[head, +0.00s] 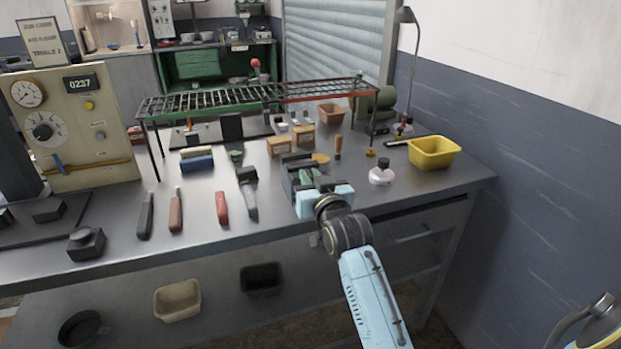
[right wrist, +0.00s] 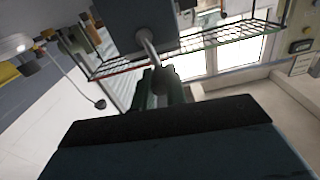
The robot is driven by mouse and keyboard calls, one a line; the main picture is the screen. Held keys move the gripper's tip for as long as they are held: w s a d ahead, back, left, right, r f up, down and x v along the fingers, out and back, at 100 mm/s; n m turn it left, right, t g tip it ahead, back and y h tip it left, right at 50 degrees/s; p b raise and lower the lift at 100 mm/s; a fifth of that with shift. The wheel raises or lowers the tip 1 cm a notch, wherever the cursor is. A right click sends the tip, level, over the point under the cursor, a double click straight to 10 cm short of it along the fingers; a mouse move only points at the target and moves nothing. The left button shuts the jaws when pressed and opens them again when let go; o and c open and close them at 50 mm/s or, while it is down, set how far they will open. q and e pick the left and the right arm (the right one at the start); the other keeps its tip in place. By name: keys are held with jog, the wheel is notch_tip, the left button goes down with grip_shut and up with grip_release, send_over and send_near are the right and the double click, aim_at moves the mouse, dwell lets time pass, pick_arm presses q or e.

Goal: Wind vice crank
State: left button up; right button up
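My right gripper (head: 325,200), light blue, is at the vice's front end and hides most of the crank. My left gripper is not in view.
A yellow bin (head: 433,153) and a white bottle (head: 381,174) stand right of the vice. A hammer-like tool (head: 248,190) and a red-handled tool (head: 222,207) lie to its left. A wire rack (head: 260,95) stands behind. Bins (head: 177,300) sit on the shelf below.

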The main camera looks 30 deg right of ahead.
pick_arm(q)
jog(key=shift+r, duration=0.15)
pick_arm(e)
grip_shut()
